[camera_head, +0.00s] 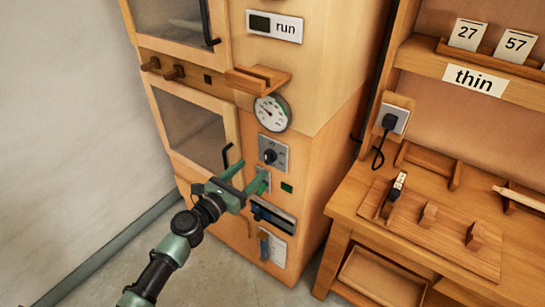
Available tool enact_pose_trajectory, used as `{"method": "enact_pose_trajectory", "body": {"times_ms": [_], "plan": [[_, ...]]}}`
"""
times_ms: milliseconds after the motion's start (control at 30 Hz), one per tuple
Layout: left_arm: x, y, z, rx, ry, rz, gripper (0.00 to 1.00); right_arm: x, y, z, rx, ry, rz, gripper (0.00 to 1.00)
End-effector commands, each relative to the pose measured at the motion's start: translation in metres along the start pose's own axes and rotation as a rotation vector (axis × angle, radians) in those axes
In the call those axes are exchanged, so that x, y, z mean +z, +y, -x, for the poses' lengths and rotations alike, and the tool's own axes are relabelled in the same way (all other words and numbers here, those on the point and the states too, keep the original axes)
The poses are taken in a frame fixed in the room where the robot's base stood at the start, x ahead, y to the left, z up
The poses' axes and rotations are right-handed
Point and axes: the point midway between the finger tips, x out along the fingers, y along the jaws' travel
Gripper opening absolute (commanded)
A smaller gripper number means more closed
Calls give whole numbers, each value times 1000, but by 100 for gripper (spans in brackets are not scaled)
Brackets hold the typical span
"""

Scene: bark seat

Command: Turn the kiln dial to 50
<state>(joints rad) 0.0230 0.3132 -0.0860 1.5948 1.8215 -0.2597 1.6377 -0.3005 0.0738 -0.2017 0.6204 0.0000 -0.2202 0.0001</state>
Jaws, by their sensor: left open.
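The kiln (315,87) is a tall wooden cabinet with two windowed doors on its left side. Its dial (270,156) is a dark round knob on a grey plate with small marks, too small to read. A round white gauge (271,113) with a needle sits above the dial. My left gripper (247,177) is open and empty, just below and left of the dial. Its green fingers point up toward the cabinet front, apart from the knob. One finger overlaps a small grey plate (265,174) below the dial. My right gripper is out of view.
A small wooden ledge (258,80) juts out above the gauge. A black door handle (227,155) is close to my left gripper. A slotted panel (274,216) and a hanging card are lower down. A wooden workbench (345,203) stands at the right.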

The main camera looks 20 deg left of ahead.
Motion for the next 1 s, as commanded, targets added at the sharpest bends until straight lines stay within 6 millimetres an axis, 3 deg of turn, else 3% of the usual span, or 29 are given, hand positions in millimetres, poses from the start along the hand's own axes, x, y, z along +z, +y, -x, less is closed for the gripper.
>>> {"method": "enact_pose_trajectory", "body": {"times_ms": [400,600,833,867,1000], "plan": [[0,0,-62,1,-1,3,61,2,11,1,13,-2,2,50],[-1,-1,-74,0,2,1,61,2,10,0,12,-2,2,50],[-1,-1,-74,0,2,0,61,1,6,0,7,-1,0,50],[-1,-1,-74,0,2,0,55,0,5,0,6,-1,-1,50],[-1,0,-74,0,2,0,16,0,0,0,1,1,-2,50]]}}
